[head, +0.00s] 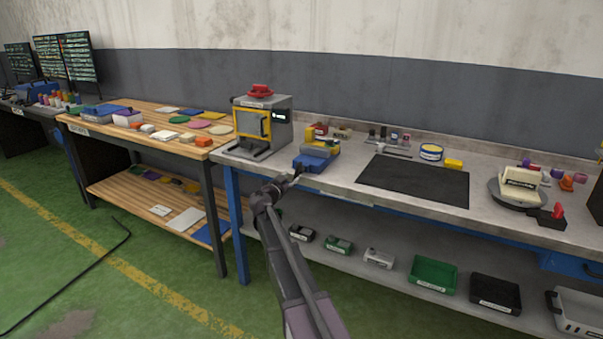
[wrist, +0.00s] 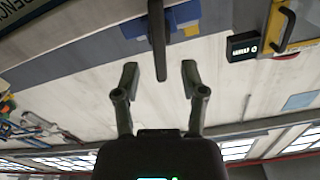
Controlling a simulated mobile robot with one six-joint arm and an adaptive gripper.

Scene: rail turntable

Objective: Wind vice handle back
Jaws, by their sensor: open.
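The blue vice (head: 312,161) sits at the front edge of the grey bench, with yellow and red parts at its back. In the wrist view, blue and yellow parts of it (wrist: 183,17) show at the top. A dark upright bar, which looks like the vice handle (wrist: 157,42), hangs down between my fingers in that view. My gripper (wrist: 159,75) is open, one finger on each side of the bar with gaps on both sides. In the head view my gripper (head: 296,174) is just in front of the vice and hides the handle there.
A grey machine with a yellow-framed door (head: 272,108) stands left of the vice. A black mat (head: 415,181) lies to the right, with a blue-and-white tin (head: 431,152) behind it. Bins stand on the shelf below. A wooden table (head: 150,134) is at left.

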